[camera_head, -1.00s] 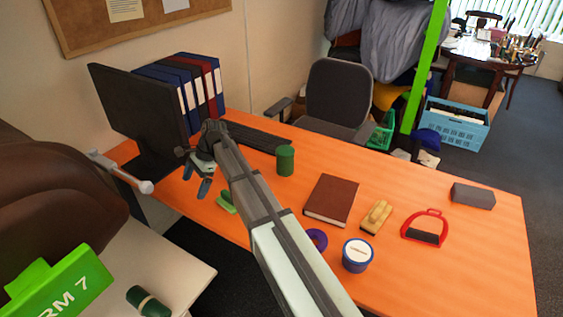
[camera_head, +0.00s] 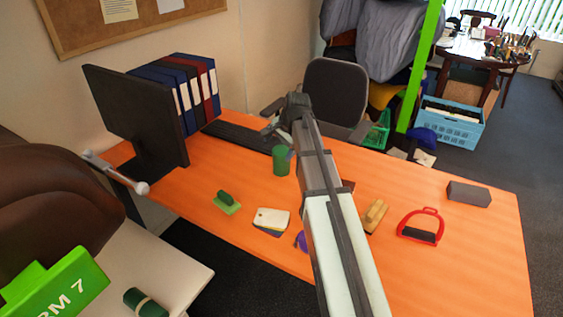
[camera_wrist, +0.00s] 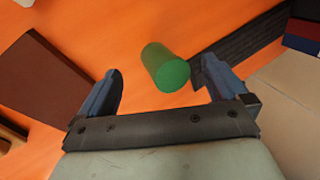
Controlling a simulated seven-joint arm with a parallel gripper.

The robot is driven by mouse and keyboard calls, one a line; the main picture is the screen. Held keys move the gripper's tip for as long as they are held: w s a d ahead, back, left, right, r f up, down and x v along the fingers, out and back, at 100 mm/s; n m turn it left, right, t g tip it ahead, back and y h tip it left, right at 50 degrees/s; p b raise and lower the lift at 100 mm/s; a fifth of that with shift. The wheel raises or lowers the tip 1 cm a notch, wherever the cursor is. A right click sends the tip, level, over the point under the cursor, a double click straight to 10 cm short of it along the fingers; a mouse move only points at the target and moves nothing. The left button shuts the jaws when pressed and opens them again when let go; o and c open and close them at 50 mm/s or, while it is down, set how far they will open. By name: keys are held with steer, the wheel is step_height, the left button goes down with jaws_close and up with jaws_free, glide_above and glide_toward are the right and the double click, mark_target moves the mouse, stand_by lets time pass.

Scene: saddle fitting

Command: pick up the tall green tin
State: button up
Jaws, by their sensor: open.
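The tall green tin (camera_head: 281,161) stands upright on the orange desk, near the front edge of the black keyboard. My gripper (camera_head: 283,138) is beside and above it in the head view, its fingers partly hidden behind my wrist and close to the tin's top. In the wrist view the tin (camera_wrist: 165,68) shows ahead of the open fingers, between them in the picture and nearer the right one. The gripper (camera_wrist: 160,90) is empty. I cannot tell the exact height between the fingertips and the tin.
The keyboard (camera_head: 240,136) and monitor (camera_head: 135,115) stand left of the tin. A brown book (camera_wrist: 50,77) lies to its right, mostly behind my arm in the head view. A chair (camera_head: 334,88) stands behind the desk.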

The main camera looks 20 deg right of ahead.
mark_target(281, 154)
steer(key=shift+w+d+f+n+t+h, duration=0.35)
steer(key=shift+w+d+f+n, duration=0.15)
steer(key=shift+w+f+n, duration=1.2)
steer(key=shift+w+d+f+n+t+h, duration=0.3)
steer(key=shift+w+d+f+n, duration=0.25)
steer(key=shift+w+f+n, duration=1.1)
steer(key=shift+w+d+f+n+t+h, duration=0.45)
steer(key=shift+w+f+n, duration=0.6)
steer(key=shift+f+n, duration=1.2)
steer(key=shift+r, duration=0.1)
steer(key=shift+c, duration=0.5)
steer(key=c, duration=1)
steer(key=shift+r, duration=0.1)
